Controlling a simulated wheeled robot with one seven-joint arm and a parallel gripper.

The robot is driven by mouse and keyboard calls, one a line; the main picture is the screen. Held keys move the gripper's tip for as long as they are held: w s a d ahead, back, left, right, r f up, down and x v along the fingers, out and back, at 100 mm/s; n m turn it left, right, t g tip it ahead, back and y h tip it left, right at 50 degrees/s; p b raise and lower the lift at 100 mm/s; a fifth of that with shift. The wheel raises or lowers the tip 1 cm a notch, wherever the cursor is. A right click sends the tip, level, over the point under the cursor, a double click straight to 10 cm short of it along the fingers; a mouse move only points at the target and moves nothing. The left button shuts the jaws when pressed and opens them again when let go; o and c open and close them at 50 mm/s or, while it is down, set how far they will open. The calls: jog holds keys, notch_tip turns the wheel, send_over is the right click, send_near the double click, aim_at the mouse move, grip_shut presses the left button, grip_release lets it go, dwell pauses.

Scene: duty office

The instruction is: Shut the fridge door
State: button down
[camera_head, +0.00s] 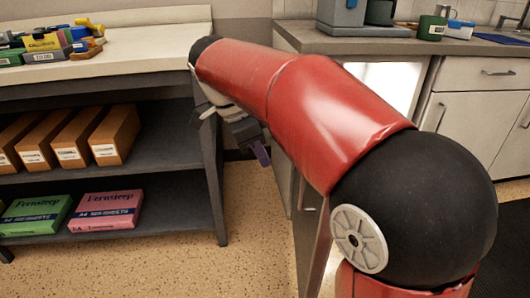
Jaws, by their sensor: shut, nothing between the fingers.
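The fridge is under the counter at the right, and a bright white strip of its interior (392,82) shows behind my red arm. The fridge door (306,240) stands open, swung out toward me, and I see it as a narrow grey panel below my arm. My arm hides most of the door and the fridge opening. My gripper (262,155) is left of the door, beyond my arm's elbow, pointing down with its fingers shut and empty. I cannot tell whether it touches the door.
A shelf bench (110,65) with boxes and paper packs stands at the left, its leg close to my gripper. The counter (420,45) holds a coffee machine (340,14) and a green mug (431,27). Speckled floor (250,240) is clear between bench and door.

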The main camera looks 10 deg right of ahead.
jog(key=d+f, duration=0.6)
jog(key=shift+d+f, duration=0.15)
jog(key=shift+d, duration=0.15)
jog(key=shift+d+b, duration=0.1)
jog(key=shift+b, duration=0.2)
